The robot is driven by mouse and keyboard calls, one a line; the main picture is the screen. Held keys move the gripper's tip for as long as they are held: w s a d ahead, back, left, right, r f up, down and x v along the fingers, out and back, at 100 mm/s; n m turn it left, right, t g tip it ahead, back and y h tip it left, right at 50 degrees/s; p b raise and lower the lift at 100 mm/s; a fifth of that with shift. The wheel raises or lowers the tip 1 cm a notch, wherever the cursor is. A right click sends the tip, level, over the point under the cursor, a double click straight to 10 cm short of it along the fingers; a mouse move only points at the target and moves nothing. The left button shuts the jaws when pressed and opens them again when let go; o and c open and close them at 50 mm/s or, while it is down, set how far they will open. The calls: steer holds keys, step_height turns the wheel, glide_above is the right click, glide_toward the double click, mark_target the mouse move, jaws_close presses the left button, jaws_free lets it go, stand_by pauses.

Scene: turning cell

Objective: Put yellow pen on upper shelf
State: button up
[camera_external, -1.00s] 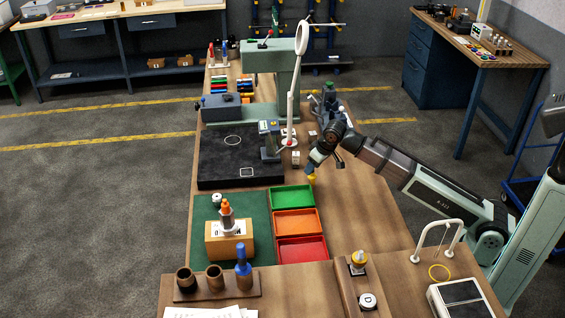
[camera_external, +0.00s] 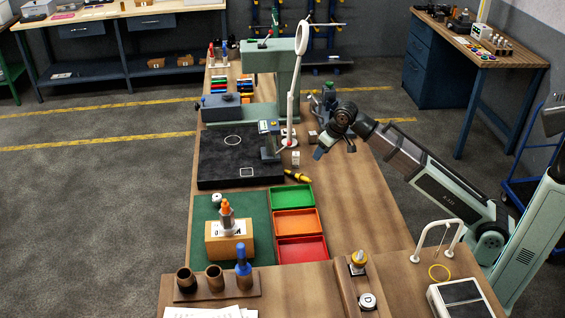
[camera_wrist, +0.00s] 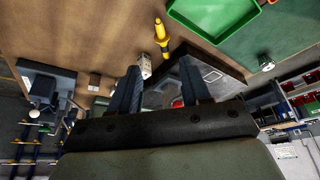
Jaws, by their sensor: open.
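The yellow pen (camera_external: 298,176), yellow with dark parts, lies on the wooden bench just behind the green tray. In the wrist view the yellow pen (camera_wrist: 161,36) shows beyond my fingertips, apart from them. My gripper (camera_external: 318,154) is above the bench, behind and to the right of the pen. In the wrist view its two fingers (camera_wrist: 160,72) are spread with nothing between them. I cannot tell which surface is the upper shelf.
Green (camera_external: 291,198), orange (camera_external: 297,222) and red (camera_external: 301,249) trays stand in front of the pen. A black plate (camera_external: 222,160) lies left. A small white block (camera_external: 295,158) and a white lamp stand (camera_external: 290,105) are close behind. The bench to the right is clear.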

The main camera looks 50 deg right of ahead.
steer(key=shift+o, duration=0.2)
steer(key=shift+v, duration=1.5)
steer(key=shift+f, duration=0.1)
glide_toward(298, 176)
steer(key=s+f, duration=0.2)
steer(key=shift+s+d+f, duration=0.1)
steer(key=shift+f, duration=0.2)
steer(key=shift+d+x, duration=0.2)
steer(key=shift+x, duration=2.95)
steer(key=shift+r, duration=0.1)
steer(key=c, duration=0.8)
